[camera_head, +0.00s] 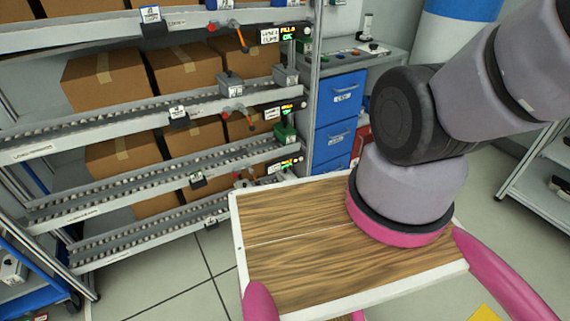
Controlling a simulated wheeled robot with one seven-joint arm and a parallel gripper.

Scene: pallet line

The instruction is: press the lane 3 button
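A flow rack holds several sloping roller lanes. Dark panels with white labels and lit green text sit at the right ends of the lanes: an upper panel (287,34), a middle panel (287,109) and a lower panel (286,163). The label print is too small to read surely, so I cannot tell which belongs to lane 3. No button stands out clearly as the lane 3 button. My arm rises from the right of a wooden deck and leaves the picture at the upper right. My gripper is not in view.
Brown cartons (104,76) sit on the rack's lanes. An orange lever (241,36) hangs near the upper panel. A blue drawer cabinet (338,112) stands right of the rack, with a grey shelf (543,180) at far right. Bare floor (185,270) lies before the rack.

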